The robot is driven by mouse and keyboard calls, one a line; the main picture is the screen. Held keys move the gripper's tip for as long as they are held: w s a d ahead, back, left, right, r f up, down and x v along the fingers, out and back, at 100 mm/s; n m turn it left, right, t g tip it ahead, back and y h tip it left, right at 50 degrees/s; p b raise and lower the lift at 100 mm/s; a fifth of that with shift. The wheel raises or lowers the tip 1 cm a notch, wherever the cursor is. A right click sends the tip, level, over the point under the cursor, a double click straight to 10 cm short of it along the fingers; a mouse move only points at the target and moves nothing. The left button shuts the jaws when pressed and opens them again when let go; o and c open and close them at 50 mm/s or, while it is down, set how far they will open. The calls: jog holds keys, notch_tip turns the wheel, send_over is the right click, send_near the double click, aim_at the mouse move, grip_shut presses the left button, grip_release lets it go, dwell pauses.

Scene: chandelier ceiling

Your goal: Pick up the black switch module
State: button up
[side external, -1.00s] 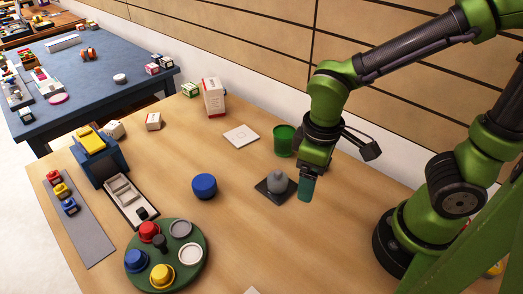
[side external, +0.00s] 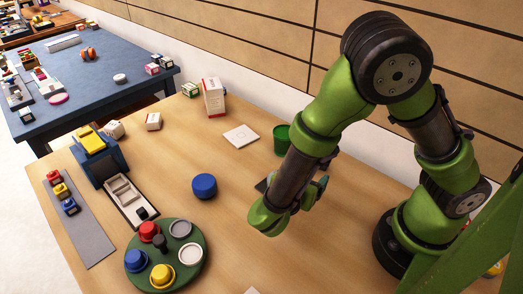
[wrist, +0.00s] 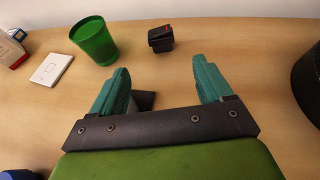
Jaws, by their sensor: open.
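A small black block with a reddish mark on top, which looks like the black switch module (wrist: 160,39), sits on the table in the wrist view, to the right of the green cup. It is hidden behind my arm in the side view. My gripper (wrist: 160,70) is open, with its two teal fingers spread apart and nothing between their tips. The black block lies beyond the fingertips, roughly in line with the gap and apart from them. In the side view, my arm hides most of the gripper; one teal finger shows.
A green cup (wrist: 95,41) and white square plate (wrist: 52,69) stand left of the block. A dark pad (side external: 262,186) lies partly hidden by my arm. A blue knob (side external: 204,186) and round green tray (side external: 187,223) are farther left. Table around the block is clear.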

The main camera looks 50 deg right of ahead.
jog(key=x, duration=1.3)
jog(key=shift+a+f, duration=0.1)
jog(key=shift+f, duration=0.15)
jog(key=c, duration=1)
jog(key=shift+r, duration=0.15)
jog(key=shift+c, duration=0.2)
